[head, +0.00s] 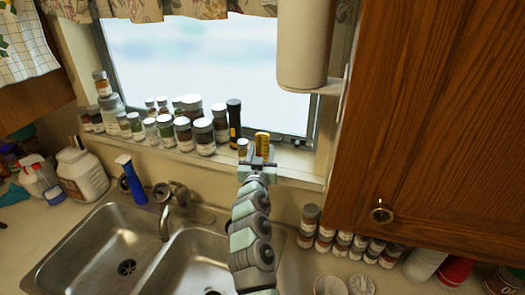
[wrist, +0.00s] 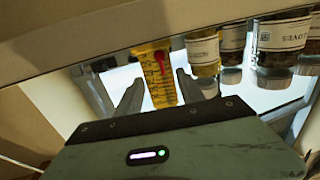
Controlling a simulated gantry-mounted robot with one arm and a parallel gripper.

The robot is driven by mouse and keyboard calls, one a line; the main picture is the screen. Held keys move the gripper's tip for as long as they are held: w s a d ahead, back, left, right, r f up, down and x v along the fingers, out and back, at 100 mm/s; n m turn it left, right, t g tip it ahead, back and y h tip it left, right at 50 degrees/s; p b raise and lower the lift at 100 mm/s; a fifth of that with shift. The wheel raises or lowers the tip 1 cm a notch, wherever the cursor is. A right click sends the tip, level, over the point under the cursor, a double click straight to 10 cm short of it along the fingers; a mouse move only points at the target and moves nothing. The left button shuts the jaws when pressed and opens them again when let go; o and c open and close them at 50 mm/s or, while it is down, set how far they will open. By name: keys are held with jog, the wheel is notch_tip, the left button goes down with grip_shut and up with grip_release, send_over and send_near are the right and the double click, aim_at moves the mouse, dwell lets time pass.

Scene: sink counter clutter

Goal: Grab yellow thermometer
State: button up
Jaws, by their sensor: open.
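The yellow thermometer (head: 262,144) stands on the windowsill at the right end of the jar row in the head view. In the wrist view the thermometer (wrist: 155,78) is yellow with dark scale marks and a red pointer mark. My gripper (head: 260,157) reaches up to it over the sink. In the wrist view my gripper (wrist: 158,80) is open, with one finger on each side of the thermometer. Small gaps show between the fingers and the thermometer. The thermometer's lower part is partly hidden by my gripper in the head view.
A small jar (head: 242,147) stands just left of the thermometer, and a dark bottle (head: 234,121) is behind it. Several spice jars (head: 183,134) fill the sill further left. A paper towel roll (head: 303,45) hangs above right, beside the wooden cabinet (head: 430,110). The double sink (head: 190,262) is below.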

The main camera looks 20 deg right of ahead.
aim_at(263, 149)
jog(key=shift+x, duration=1.85)
jog(key=shift+w+d+f+b, duration=0.2)
jog(key=shift+w+d+b, duration=0.1)
jog(key=shift+b, duration=0.15)
jog(key=shift+w+d+r+b, duration=0.15)
jog(key=shift+w+b, duration=0.2)
jog(key=shift+w, duration=0.25)
grip_shut()
jog(key=shift+r, duration=0.1)
